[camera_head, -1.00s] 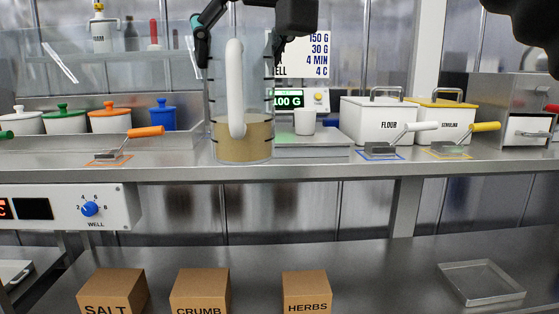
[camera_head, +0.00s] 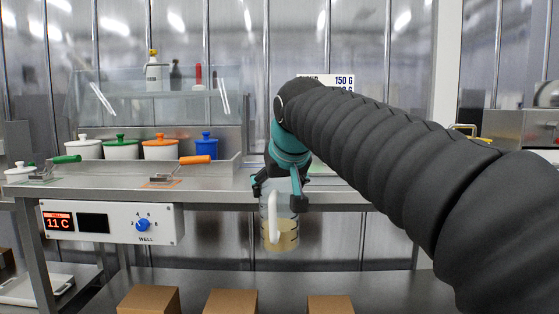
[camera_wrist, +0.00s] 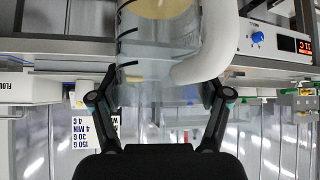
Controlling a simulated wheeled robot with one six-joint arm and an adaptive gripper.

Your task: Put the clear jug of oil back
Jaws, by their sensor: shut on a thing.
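The clear jug of oil (camera_head: 279,232) has a white handle, dark level marks and yellowish oil in its lower part. It hangs upright in front of the upper shelf's front edge, above the lower counter. My gripper (camera_head: 279,193) is shut on the jug near its top, with one finger on each side. In the wrist view the jug (camera_wrist: 150,55) sits between the two fingertips of my gripper (camera_wrist: 165,95), and the white handle is on its right side. My black arm hides much of the right half of the head view.
The upper shelf (camera_head: 215,186) holds lidded pots, including an orange one (camera_head: 160,148) and a blue one (camera_head: 206,147). A control box (camera_head: 110,222) reading 11 C hangs below it. Cardboard boxes (camera_head: 232,302) stand on the lower counter, with bare metal (camera_head: 200,280) around them.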

